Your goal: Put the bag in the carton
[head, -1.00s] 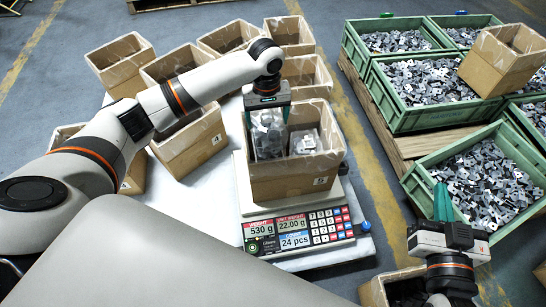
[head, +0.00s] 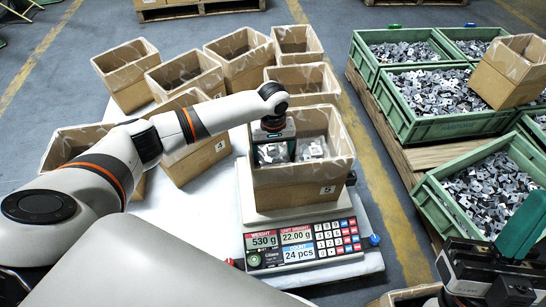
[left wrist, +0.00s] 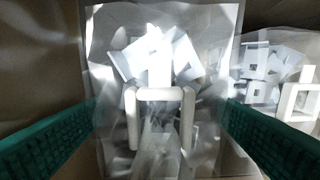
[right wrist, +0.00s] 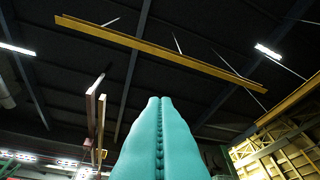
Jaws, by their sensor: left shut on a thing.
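The carton (head: 292,186), an open cardboard box marked 5, stands on the scale in the head view. My left gripper (head: 273,148) reaches down into it, shut on a clear bag (head: 268,154) of metal parts that is now low inside the carton's left half. In the left wrist view the bag (left wrist: 160,65) lies between the green fingers; whether it touches the carton floor is hidden. A second clear bag (head: 313,148) lies in the carton's right half and also shows in the left wrist view (left wrist: 265,75). My right gripper (head: 522,228) is shut and empty, pointing upward.
The scale (head: 305,242) reads 530 g and 24 pcs. Several open cartons (head: 125,75) stand behind and left on the white table (head: 140,212). Green crates (head: 450,125) of stamped parts stand at right on a pallet, one with a carton (head: 508,75) on top.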

